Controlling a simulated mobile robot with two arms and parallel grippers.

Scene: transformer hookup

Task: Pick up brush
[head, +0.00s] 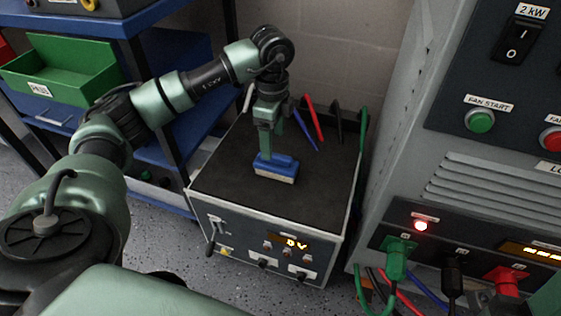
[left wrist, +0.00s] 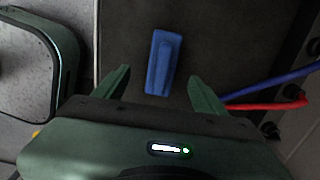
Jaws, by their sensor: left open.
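The brush (head: 275,169) has a blue body with a pale lower edge. It lies on the dark top of the box-shaped unit (head: 222,178). In the left wrist view the brush (left wrist: 161,63) lies ahead of the fingertips, roughly midway between them. My left gripper (head: 270,150) points down right over the brush in the head view. In the left wrist view its two green fingers (left wrist: 158,88) are spread apart with nothing between them. I cannot tell the exact height gap to the brush. My right gripper is not in view.
Red, blue, black and green leads (head: 314,120) stand at the unit's back right. A grey cabinet (head: 400,120) with switches and plugged cables rises at right. A blue shelf (head: 150,150) with a green bin (head: 75,65) stands at left. The unit's top around the brush is clear.

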